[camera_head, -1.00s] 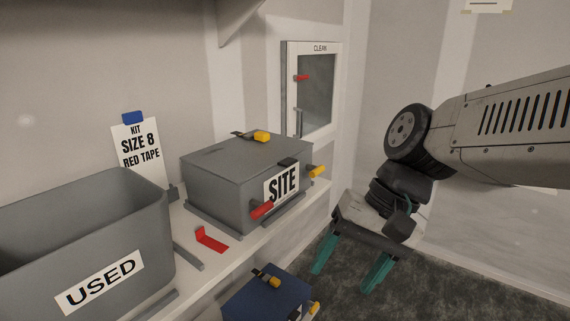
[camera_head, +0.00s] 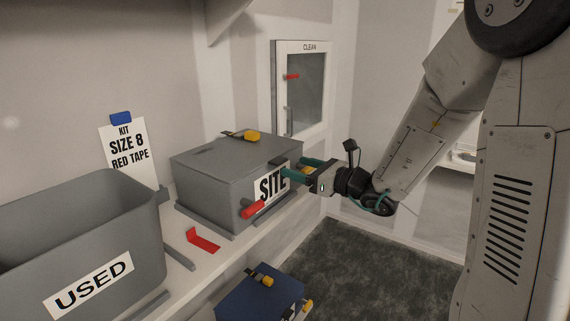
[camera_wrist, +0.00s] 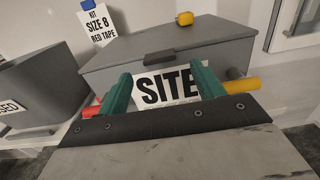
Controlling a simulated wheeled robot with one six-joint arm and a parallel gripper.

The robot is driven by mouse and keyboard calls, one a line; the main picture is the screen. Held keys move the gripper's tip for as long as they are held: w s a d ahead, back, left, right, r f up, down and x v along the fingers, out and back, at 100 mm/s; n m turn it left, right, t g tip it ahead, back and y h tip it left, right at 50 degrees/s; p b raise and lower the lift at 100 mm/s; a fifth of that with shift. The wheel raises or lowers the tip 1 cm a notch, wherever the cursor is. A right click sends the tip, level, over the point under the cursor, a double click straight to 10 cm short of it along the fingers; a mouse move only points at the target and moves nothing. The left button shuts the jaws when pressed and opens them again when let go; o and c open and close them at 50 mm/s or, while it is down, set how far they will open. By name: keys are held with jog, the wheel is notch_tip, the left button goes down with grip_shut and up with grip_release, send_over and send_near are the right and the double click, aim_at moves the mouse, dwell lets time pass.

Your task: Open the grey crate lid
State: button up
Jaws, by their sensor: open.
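The grey crate (camera_head: 215,190) marked SITE stands on the white bench with its grey lid (camera_head: 235,152) shut. A yellow-handled tool (camera_head: 252,136) lies on top of the lid, and its yellow end shows in the wrist view (camera_wrist: 184,19). A dark tab (camera_wrist: 159,57) sits at the lid's front edge above the SITE label (camera_wrist: 167,88). My gripper (camera_head: 298,168) is at the crate's front right, its teal fingers apart and empty. In the wrist view the fingers (camera_wrist: 160,90) point at the label, below the tab. Contact cannot be told.
A red handle (camera_head: 253,209) and a yellow one (camera_wrist: 242,84) stick out at the crate's front. An open grey USED bin (camera_head: 140,225) stands left, with a red bracket (camera_head: 203,240) between. A blue box (camera_head: 262,298) is below the bench. A CLEAN cabinet (camera_head: 303,90) is behind.

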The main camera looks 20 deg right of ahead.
aim_at(283, 162)
jog(key=shift+x, duration=2.55)
